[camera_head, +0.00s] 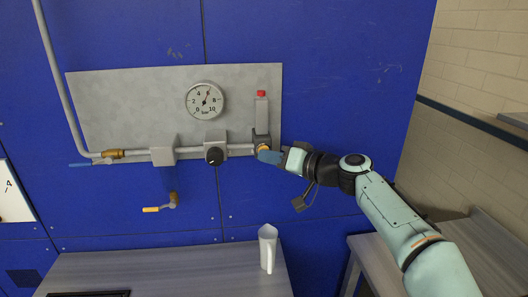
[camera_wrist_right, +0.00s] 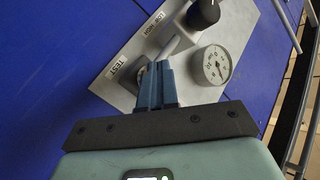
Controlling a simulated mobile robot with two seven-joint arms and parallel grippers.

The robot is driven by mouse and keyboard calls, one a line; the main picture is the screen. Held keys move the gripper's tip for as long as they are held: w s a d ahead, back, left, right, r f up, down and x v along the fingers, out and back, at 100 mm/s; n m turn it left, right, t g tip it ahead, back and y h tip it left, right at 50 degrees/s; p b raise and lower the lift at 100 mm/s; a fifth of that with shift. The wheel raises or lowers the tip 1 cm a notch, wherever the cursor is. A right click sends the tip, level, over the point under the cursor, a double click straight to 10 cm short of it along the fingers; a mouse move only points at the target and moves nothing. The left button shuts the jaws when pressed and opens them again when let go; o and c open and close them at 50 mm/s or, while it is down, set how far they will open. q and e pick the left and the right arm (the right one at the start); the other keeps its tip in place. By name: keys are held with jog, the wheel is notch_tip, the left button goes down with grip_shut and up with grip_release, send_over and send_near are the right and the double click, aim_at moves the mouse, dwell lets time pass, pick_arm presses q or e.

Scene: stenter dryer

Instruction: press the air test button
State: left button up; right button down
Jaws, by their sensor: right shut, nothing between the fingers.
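The air test button (camera_head: 263,147) sits on a dark block at the right end of the pipe on the grey panel (camera_head: 120,100). Only an orange-yellow bit of it shows beside my fingertips. My right gripper (camera_head: 267,155) is shut and empty, its blue fingers pointing at the button. In the right wrist view the shut fingers (camera_wrist_right: 150,72) reach to the spot beside the TEST label (camera_wrist_right: 118,67) and hide most of the button. I cannot tell whether the tips touch it. My left gripper is in neither view.
A round pressure gauge (camera_head: 205,100), a black knob (camera_head: 214,156) and a red-topped grey part (camera_head: 261,105) are on the panel. A white jug (camera_head: 268,248) stands on the grey table (camera_head: 170,270).

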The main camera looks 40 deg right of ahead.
jog(key=shift+w+d, duration=0.15)
jog(key=shift+w, duration=0.15)
jog(key=shift+s, duration=0.15)
dwell(0.5)
jog(key=shift+s+a+b, duration=0.45)
jog(key=shift+s+b, duration=0.15)
jog(key=shift+s, duration=0.1)
jog(key=shift+f, duration=0.1)
jog(key=shift+s+a+b, duration=0.4)
jog(key=shift+s+b, duration=0.05)
jog(key=shift+s, duration=0.3)
jog(key=shift+s+a+b, duration=0.45)
jog(key=shift+s+b, duration=0.05)
jog(key=shift+s, duration=0.2)
jog(key=shift+s+a+b, duration=0.4)
jog(key=shift+s+b, duration=0.05)
jog(key=shift+s, duration=0.3)
